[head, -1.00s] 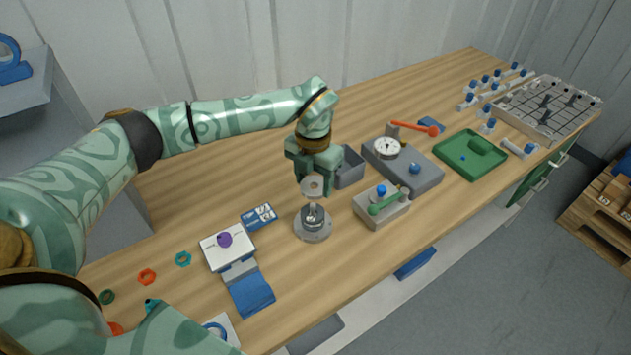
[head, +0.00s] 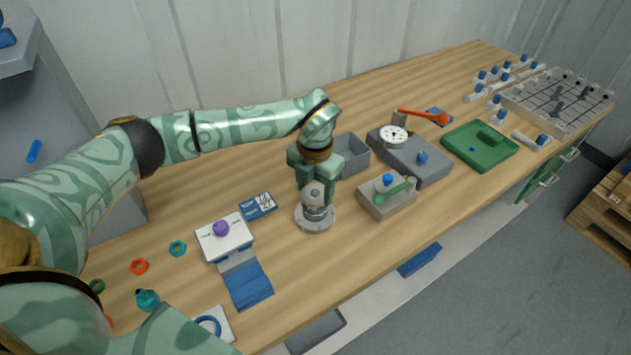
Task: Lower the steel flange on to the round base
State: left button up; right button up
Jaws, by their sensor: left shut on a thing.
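The steel flange (head: 314,191) is a small grey disc with a hole, at the middle of the head view. My left gripper (head: 317,186) is shut on it and points down from above. The round base (head: 315,223) is a pale grey disc with a raised middle part, standing on the bench directly below. The flange is right over or at the top of this middle part. I cannot tell whether they touch. The fingers hide part of the flange's far side. My right gripper is not in view.
A grey block with a green lever (head: 392,194) stands close right of the base. A grey open bin (head: 350,155) is just behind the gripper. A blue-and-white card (head: 258,206) and a white box with a purple knob (head: 223,237) lie left.

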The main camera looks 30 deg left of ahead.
pick_arm(q)
jog(key=shift+f, duration=0.55)
jog(key=o, duration=1.2)
jog(key=shift+o, duration=0.2)
notch_tip(320, 180, up, 16)
jog(key=p, duration=0.2)
jog(key=shift+r, duration=0.2)
